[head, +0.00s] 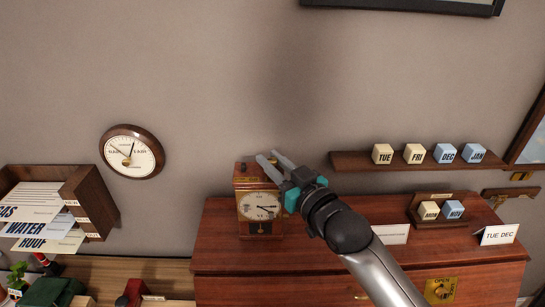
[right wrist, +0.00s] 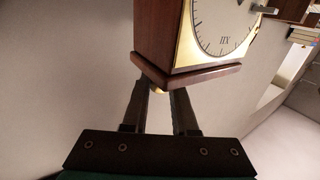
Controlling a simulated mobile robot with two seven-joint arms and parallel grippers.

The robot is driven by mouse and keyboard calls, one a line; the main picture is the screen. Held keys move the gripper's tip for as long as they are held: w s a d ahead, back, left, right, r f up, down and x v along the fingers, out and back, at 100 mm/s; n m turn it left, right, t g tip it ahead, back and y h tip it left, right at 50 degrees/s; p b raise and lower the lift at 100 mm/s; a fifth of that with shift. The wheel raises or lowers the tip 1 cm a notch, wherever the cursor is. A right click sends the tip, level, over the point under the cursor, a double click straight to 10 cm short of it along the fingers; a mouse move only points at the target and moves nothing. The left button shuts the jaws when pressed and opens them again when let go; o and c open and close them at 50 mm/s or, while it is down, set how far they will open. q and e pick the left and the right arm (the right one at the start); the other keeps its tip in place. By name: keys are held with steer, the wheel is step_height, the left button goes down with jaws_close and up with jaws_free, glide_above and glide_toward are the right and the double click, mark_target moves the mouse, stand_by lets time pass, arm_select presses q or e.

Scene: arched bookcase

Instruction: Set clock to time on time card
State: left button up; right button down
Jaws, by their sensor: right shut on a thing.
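The clock (head: 258,228) is a wooden box with a gold-framed white dial, upright on top of the wooden cabinet. Its dark hands seem to point rightward; the exact time is too small to tell. My right gripper (head: 268,158) reaches over the clock's top from the right. In the right wrist view the clock (right wrist: 168,35) appears upside down, and the fingers (right wrist: 157,95) are shut on a small gold knob (right wrist: 157,91) at its top, mostly hidden between them. A white card (head: 391,234) with unreadable small text stands on the cabinet behind my arm. My left gripper is out of view.
A "TUE DEC" card (head: 498,235) and a holder (head: 436,224) with two blocks stand on the cabinet's right. A shelf (head: 355,160) with several lettered blocks is above. A round wall dial (head: 132,152) and a letter rack (head: 90,202) are at left.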

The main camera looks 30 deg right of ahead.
steer(key=c, duration=0.7)
jaws_free()
steer(key=shift+s, duration=0.1)
steer(key=shift+s+d, duration=0.25)
steer(key=shift+s, duration=2.25)
steer(key=shift+s+d, duration=0.3)
steer(key=shift+s, duration=2.2)
steer(key=shift+s+d, duration=0.25)
steer(key=shift+s, duration=2.25)
